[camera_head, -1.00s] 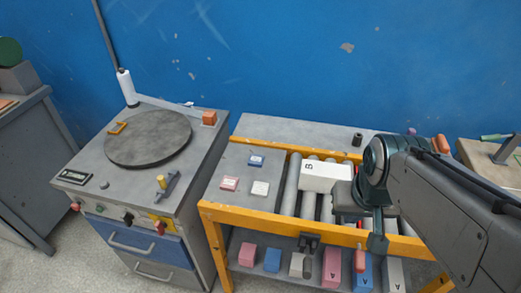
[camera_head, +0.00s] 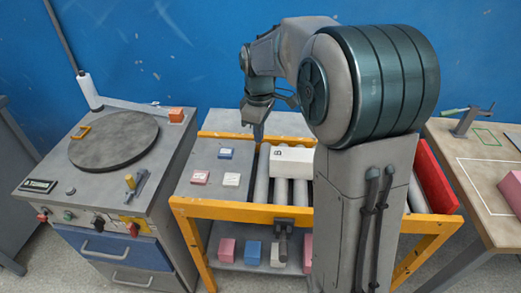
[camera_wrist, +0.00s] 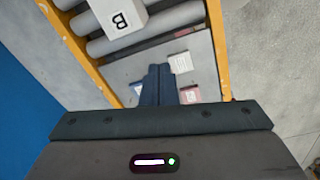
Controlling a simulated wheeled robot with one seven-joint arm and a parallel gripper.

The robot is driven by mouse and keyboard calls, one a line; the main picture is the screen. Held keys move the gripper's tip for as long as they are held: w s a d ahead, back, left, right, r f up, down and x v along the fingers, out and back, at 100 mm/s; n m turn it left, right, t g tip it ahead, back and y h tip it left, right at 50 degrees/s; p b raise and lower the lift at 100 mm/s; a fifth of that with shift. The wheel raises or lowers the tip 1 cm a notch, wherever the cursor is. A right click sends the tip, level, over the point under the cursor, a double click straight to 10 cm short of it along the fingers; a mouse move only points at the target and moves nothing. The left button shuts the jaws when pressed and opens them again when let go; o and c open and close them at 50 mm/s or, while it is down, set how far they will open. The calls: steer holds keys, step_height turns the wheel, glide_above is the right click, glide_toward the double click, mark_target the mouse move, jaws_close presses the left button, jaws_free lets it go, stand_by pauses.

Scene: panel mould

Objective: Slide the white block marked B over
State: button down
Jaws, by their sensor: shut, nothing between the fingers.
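The white block marked B (camera_head: 293,160) lies on the grey rollers (camera_head: 281,190) of the orange-framed conveyor table, toward their left part in the head view. In the wrist view the block (camera_wrist: 117,17) is at the top, left of centre, with its B face showing. My gripper (camera_head: 259,138) is shut and empty, pointing down to the left of and behind the block in the head view, apart from it. In the wrist view my gripper's fingers (camera_wrist: 158,70) are together over the grey plate beside the rollers. My arm hides the right part of the rollers.
Blue (camera_head: 225,153), red (camera_head: 200,177) and white (camera_head: 231,180) tiles lie on the grey plate (camera_head: 205,162) left of the rollers. A red panel (camera_head: 436,178) stands at the table's right end. Several coloured blocks sit on the shelf below. A machine with a round plate (camera_head: 113,139) stands left.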

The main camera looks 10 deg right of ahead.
steer(key=w+f+n, duration=0.3)
steer(key=w, duration=0.2)
steer(key=shift+g, duration=0.3)
steer(key=shift+s+d+f, duration=0.1)
steer(key=shift+d+f, duration=0.4)
steer(key=shift+f, duration=1.3)
steer(key=shift+s+d+f, duration=0.1)
steer(key=shift+d+f, duration=0.4)
steer(key=shift+f, duration=1.25)
steer(key=shift+s+d+f, duration=0.1)
steer(key=shift+d+f, duration=0.4)
steer(key=shift+f, duration=1.3)
